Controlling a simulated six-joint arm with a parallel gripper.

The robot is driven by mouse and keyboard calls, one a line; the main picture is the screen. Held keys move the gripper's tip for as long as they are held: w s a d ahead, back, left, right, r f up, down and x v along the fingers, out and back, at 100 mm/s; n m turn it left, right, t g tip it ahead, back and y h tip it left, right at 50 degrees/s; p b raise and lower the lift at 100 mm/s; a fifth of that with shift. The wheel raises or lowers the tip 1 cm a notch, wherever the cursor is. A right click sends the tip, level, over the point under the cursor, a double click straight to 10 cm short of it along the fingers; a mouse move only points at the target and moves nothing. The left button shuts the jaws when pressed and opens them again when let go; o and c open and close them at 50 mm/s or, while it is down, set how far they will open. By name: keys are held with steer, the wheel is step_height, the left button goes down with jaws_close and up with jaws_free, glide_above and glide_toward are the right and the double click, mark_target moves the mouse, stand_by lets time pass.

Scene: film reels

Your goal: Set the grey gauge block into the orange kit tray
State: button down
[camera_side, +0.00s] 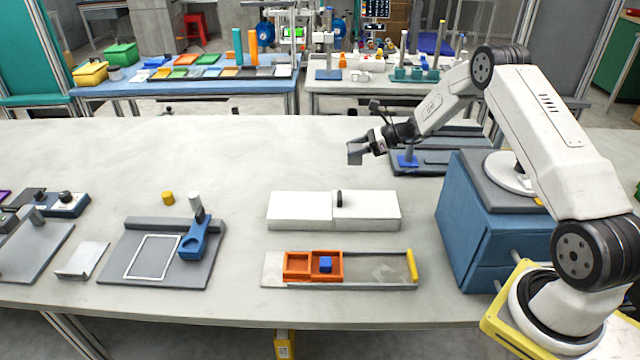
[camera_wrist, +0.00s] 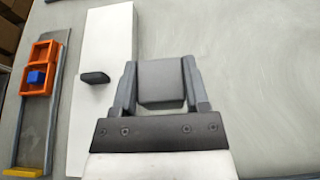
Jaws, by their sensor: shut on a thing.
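My gripper (camera_side: 362,148) is shut on the grey gauge block (camera_wrist: 161,81), which sits between the two fingers in the wrist view. In the side view the block (camera_side: 355,154) is held in the air behind the white box, apart from the table. The orange kit tray (camera_side: 298,276) lies at the front of the table, in front of the white box. It has two compartments. A blue cube (camera_side: 325,264) sits in its right compartment, and the left one looks empty. The tray also shows at the left of the wrist view (camera_wrist: 42,64). My gripper is well away from it.
The long white box (camera_side: 300,205) with a dark knob (camera_side: 339,198) stands between my gripper and the tray. The tray sits on a grey rail with a yellow end bar (camera_side: 411,266). A grey plate with a blue clamp (camera_side: 194,240) lies left. Open table surrounds the box.

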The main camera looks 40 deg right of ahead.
steer(key=shift+a, duration=0.1)
steer(key=s+a, duration=0.2)
steer(key=a, duration=1.6)
steer(key=s+a, duration=0.9)
steer(key=a, duration=0.3)
steer(key=shift+a+f, duration=0.3)
steer(key=shift+f, duration=2.2)
steer(key=shift+f, duration=0.1)
steer(key=shift+f, duration=1.7)
